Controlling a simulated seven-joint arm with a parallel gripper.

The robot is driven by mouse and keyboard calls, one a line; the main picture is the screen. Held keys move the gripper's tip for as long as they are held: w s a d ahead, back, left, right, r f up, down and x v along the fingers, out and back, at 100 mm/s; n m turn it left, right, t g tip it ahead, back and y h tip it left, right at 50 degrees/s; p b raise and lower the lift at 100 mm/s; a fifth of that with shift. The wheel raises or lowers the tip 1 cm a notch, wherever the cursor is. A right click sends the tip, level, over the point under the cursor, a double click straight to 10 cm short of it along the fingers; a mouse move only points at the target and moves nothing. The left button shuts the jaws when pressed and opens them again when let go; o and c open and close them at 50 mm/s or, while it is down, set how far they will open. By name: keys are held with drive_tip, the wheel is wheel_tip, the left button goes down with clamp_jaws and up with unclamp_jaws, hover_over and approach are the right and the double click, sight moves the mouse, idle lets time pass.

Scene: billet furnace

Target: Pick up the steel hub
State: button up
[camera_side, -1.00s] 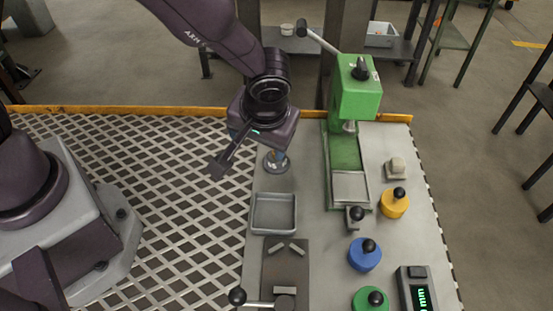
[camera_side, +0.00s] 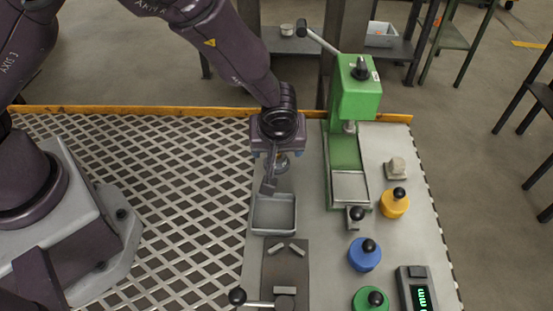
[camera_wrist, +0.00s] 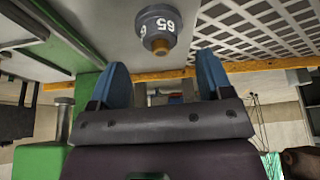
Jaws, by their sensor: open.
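The steel hub appears to be the round grey piece with white "65" markings and a brownish centre boss in the wrist view (camera_wrist: 158,28). In the side view the hub (camera_side: 283,168) stands on the grey plate behind the shallow tray, partly hidden by my gripper. My gripper (camera_wrist: 164,80) is open, with two blue fingers and nothing between them. In the wrist view the hub lies beyond the fingertips, roughly in line with the gap. In the side view my gripper (camera_side: 284,156) is over the hub; I cannot tell the exact clearance.
A grey shallow tray (camera_side: 273,230) sits in front of the hub. A green press (camera_side: 357,95) with a long lever stands to the right. Blue (camera_side: 364,258), yellow (camera_side: 394,207) and green (camera_side: 368,303) knobbed pieces stand further right. A dark fixture (camera_side: 271,268) lies in front.

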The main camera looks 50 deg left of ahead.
drive_tip(key=x, duration=0.4)
drive_tip(key=shift+w+a+f, duration=0.15)
drive_tip(key=shift+f, duration=0.15)
drive_tip(key=c, duration=1.3)
drive_tip(key=shift+r, duration=0.15)
drive_tip(key=shift+r, duration=0.6)
drive_tip(key=s+a+r, duration=0.1)
drive_tip(key=s+r, duration=0.3)
drive_tip(key=s+a+r, duration=0.1)
drive_tip(key=s+r, duration=0.2)
drive_tip(key=s, duration=0.2)
drive_tip(key=s+a+r, duration=0.1)
drive_tip(key=s+r, duration=0.3)
drive_tip(key=shift+s+a+r, duration=0.3)
